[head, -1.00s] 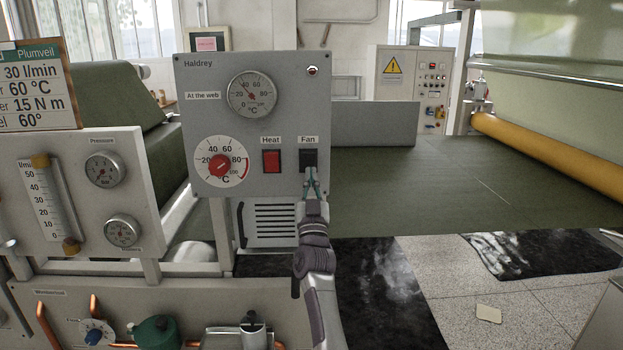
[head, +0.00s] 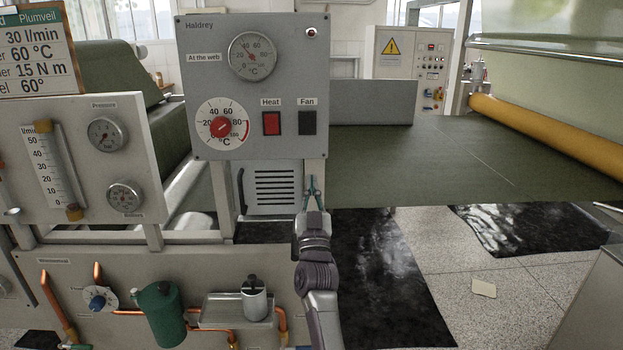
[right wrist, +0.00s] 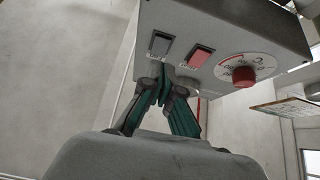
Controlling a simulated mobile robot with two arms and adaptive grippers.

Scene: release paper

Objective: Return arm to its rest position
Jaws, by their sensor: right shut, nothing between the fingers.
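My right gripper (head: 313,193) is shut and empty. In the head view it points up, below the lower edge of the grey Haldrey control box (head: 212,90) and below the black Fan switch (head: 307,123), apart from it. The red Heat switch (head: 271,123) and the dial with a red knob (head: 221,127) sit to the left of the Fan switch. In the right wrist view the gripper's teal fingers (right wrist: 168,97) meet at their tips, with the Fan switch (right wrist: 160,44) and the Heat switch (right wrist: 200,57) beyond them. My left gripper is not in view.
A panel with gauges (head: 80,165) stands at the left, with copper pipes and a green pump (head: 162,315) below it. A wide dark green web (head: 420,165) stretches to a yellow roller (head: 545,130) at the right. Open floor (head: 480,260) lies right of my arm.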

